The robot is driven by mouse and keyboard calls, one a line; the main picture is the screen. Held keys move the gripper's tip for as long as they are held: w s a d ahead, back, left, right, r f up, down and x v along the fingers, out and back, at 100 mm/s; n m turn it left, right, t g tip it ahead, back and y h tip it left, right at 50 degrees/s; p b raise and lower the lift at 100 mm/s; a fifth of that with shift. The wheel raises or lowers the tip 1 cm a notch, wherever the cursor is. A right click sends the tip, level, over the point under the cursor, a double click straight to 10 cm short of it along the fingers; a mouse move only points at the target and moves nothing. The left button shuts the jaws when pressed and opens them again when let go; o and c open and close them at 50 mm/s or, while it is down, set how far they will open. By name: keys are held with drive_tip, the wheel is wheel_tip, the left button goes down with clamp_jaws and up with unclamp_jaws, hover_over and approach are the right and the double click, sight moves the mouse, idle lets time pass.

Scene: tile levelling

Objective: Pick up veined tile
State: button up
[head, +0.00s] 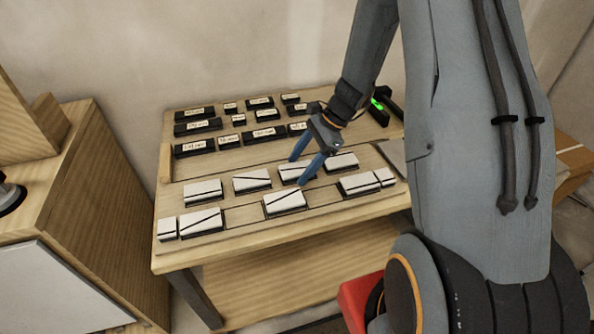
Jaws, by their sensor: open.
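Several white tiles with dark diagonal vein lines lie in two rows on the wooden bench. In the back row are a left tile (202,190), a second tile (252,179), a third tile (288,172) and a right tile (342,161). In the front row are a middle tile (284,202), a left tile (203,220) and a right tile (358,185). My gripper (297,172) is open, its blue fingers pointing down and left at the third back-row tile and partly covering it. I cannot tell whether the fingers touch it.
Small end tiles lie at the front left (167,226) and front right (384,176). Labelled black blocks (195,148) fill the back of the bench (240,250). A green light (377,104) glows at the back right. A wooden cabinet (105,200) stands at the left.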

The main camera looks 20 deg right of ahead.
drive_tip(key=c, duration=1.2)
drive_tip(key=shift+r, duration=0.15)
